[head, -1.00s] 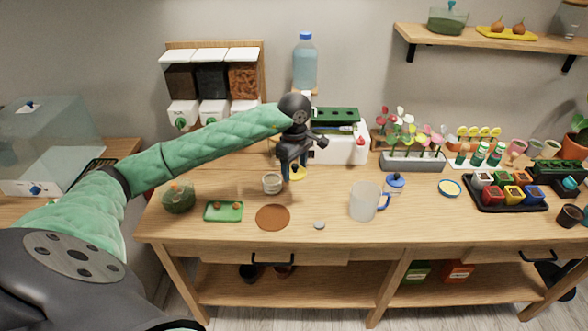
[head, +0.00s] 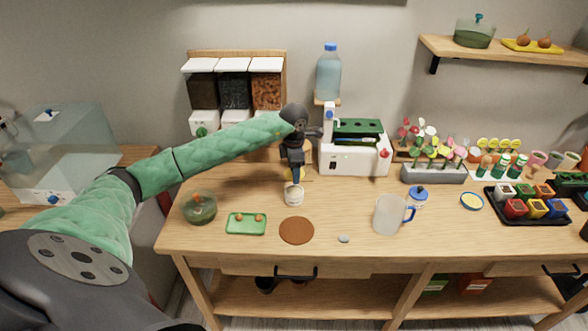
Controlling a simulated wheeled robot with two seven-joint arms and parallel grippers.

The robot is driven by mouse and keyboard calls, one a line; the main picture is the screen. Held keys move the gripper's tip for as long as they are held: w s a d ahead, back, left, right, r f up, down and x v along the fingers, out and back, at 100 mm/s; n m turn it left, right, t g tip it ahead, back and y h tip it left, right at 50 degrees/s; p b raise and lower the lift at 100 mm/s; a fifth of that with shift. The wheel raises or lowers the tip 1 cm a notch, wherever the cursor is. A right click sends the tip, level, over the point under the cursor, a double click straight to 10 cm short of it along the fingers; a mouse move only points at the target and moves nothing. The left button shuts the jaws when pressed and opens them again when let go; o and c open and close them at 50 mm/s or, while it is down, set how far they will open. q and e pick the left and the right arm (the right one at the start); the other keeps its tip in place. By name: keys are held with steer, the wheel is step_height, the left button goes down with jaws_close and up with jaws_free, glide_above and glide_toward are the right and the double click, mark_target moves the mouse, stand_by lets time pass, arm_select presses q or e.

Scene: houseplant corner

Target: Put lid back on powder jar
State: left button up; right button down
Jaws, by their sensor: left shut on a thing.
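A small pale open-looking jar (head: 293,196) stands on the wooden table, left of centre. My left gripper (head: 294,181) points down at it, its fingers shut at the jar's rim. The fingers and wrist hide part of the jar's top and inside. A small flat grey disc (head: 343,239), which may be the lid, lies on the table near the front edge, apart from the gripper. A white container with a blue top (head: 419,197) stands behind the frosted mug. My right gripper is not in view.
A brown round mat (head: 296,230), a green tray (head: 246,223) and a green glass bowl (head: 199,208) lie left and front. The frosted mug (head: 388,215) stands right of the disc. A white machine (head: 352,160) stands behind. The table front between mat and mug is mostly clear.

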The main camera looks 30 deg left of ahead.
arm_select(q)
steer(key=shift+f, duration=1.95)
steer(key=shift+f+b, duration=0.25)
steer(key=shift+b, duration=0.25)
steer(key=shift+f+b, duration=0.45)
steer(key=shift+f, duration=0.35)
steer(key=shift+b, duration=0.3)
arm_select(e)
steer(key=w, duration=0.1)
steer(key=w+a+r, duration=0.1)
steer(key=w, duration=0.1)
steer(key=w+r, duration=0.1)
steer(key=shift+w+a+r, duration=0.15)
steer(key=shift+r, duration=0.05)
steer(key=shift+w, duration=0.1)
arm_select(q)
steer(key=shift+f+b, duration=0.1)
steer(key=shift+b, duration=0.2)
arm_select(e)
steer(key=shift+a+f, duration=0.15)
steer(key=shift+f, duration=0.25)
